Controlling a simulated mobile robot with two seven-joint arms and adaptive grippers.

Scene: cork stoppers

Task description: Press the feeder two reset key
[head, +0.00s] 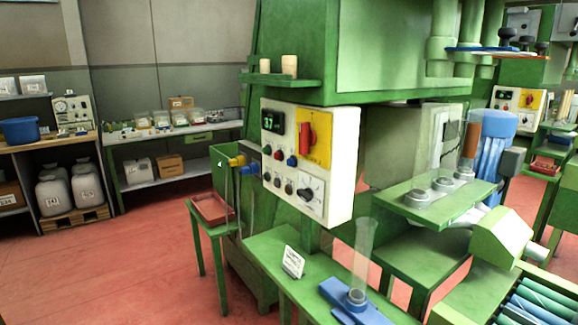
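A white control panel (338,165) is fixed to the front of a green machine. A similar second panel (508,99) shows on another machine at the far right. No label reading feeder two or reset is legible, so I cannot tell which key is which. Neither of my grippers is in view.
A green bench (265,248) below the panel holds a small sign (293,262) and a clear tube (362,250) in a blue base. A red tray (211,209) sits on a side stand. A green shelf (270,81) juts out above the panel. Red floor (130,265) is open at left.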

